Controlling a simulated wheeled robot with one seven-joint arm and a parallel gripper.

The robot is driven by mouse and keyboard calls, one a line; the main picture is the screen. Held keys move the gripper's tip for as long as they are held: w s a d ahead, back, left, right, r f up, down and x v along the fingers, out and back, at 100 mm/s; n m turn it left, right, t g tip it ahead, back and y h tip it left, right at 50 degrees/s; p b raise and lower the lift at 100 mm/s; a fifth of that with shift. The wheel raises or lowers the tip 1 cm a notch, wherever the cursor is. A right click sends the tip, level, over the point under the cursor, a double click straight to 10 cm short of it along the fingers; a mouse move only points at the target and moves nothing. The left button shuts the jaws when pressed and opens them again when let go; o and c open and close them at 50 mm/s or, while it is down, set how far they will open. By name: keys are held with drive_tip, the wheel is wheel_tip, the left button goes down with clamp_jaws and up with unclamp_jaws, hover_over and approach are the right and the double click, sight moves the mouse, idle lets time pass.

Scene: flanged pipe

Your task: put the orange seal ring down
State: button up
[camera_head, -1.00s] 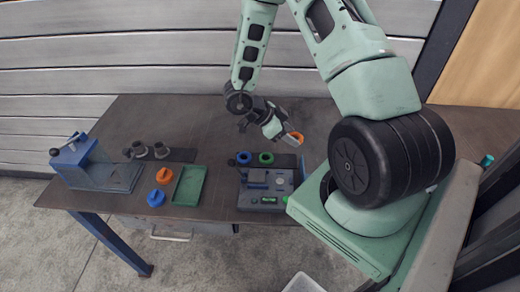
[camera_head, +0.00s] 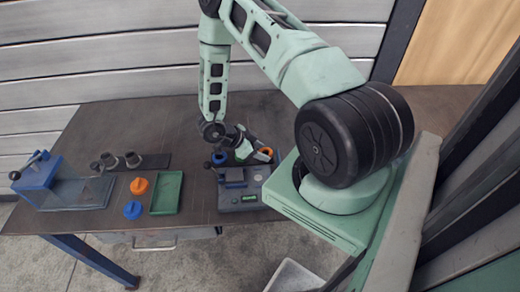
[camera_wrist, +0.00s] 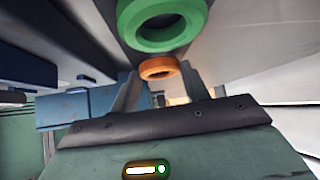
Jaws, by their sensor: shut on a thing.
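The orange seal ring (camera_head: 267,150) is between my gripper's fingertips, over the right part of a dark strip at the back of the table. In the wrist view the ring (camera_wrist: 158,76) sits between the two fingers of my gripper (camera_wrist: 158,85), which is shut on it. I cannot tell whether the ring touches the strip. A blue ring (camera_head: 220,157) lies further left.
A grey device (camera_head: 240,199) with a small green display stands in front of the strip. To the left are a green tray (camera_head: 166,192), an orange part (camera_head: 138,186), a blue part (camera_head: 132,210), dark fittings (camera_head: 132,160) and a blue clamp fixture (camera_head: 38,175).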

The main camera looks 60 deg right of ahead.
drive_tip(key=shift+f, duration=0.15)
drive_tip(key=o, duration=1)
drive_tip(key=shift+c, duration=0.2)
